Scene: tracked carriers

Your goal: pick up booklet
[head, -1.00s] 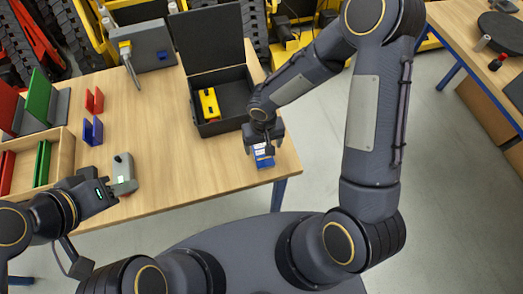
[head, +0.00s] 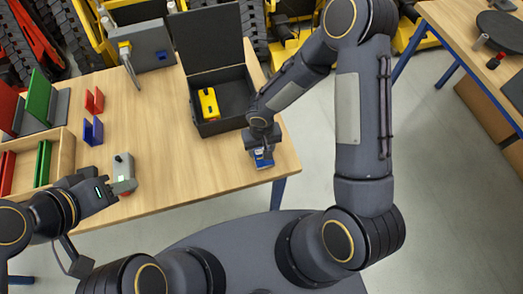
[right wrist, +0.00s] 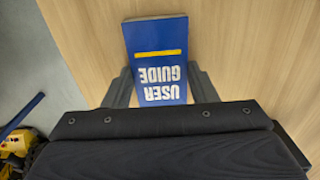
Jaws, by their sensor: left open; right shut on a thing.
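The booklet (right wrist: 158,52) is blue with a yellow stripe and the words USER GUIDE, upside down in the right wrist view. In the head view the booklet (head: 263,161) is near the table's front right corner, partly hidden by my right gripper (head: 258,150). In the right wrist view my right gripper (right wrist: 160,90) has a finger on each side of the booklet's near end and is shut on it. I cannot tell whether the booklet is clear of the wood. My left gripper (head: 112,190) is open at the table's front left, beside a grey device.
The table (head: 165,150) also holds an open black case (head: 222,122) with a yellow item, the grey device (head: 124,170), red and blue holders, a wooden tray (head: 66,160) and a grey box (head: 152,48). The table's middle is clear.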

